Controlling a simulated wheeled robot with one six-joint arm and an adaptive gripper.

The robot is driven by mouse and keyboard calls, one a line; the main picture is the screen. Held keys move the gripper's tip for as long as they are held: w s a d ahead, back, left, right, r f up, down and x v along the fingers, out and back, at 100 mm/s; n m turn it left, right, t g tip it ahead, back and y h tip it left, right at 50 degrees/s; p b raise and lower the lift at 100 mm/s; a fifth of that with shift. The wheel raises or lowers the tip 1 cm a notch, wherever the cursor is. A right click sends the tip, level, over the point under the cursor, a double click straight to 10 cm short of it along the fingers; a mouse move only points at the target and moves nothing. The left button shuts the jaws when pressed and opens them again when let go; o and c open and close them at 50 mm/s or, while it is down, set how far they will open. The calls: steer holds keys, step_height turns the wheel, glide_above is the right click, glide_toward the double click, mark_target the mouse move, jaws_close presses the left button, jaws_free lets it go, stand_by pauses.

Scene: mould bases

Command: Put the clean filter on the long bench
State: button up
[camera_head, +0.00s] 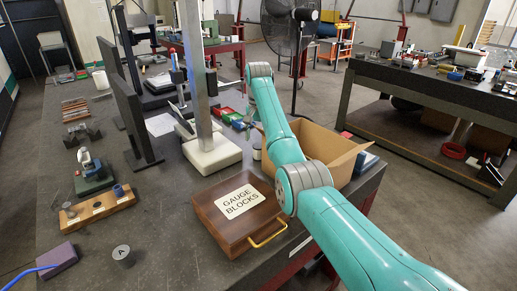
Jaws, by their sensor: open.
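I cannot make out a clean filter for certain in this view. A dark grey bench (150,220) runs from the foreground to the back on the left; a second bench (430,90) with a dark top stands at the right. The picture does not show which is the long bench. My teal arm (283,145) reaches from the lower right over the left bench's right side. Its far end bends at a grey joint near the top middle.
A wooden gauge block case (225,222), an open cardboard box (345,160) and a tall column stand with a white base (212,153) crowd the left bench. A small grey cylinder marked A (123,258) stands in front. A black fan (290,25) stands behind. Floor shows between the benches.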

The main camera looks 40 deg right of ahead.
mark_target(258, 146)
steer(key=shift+r, duration=2.8)
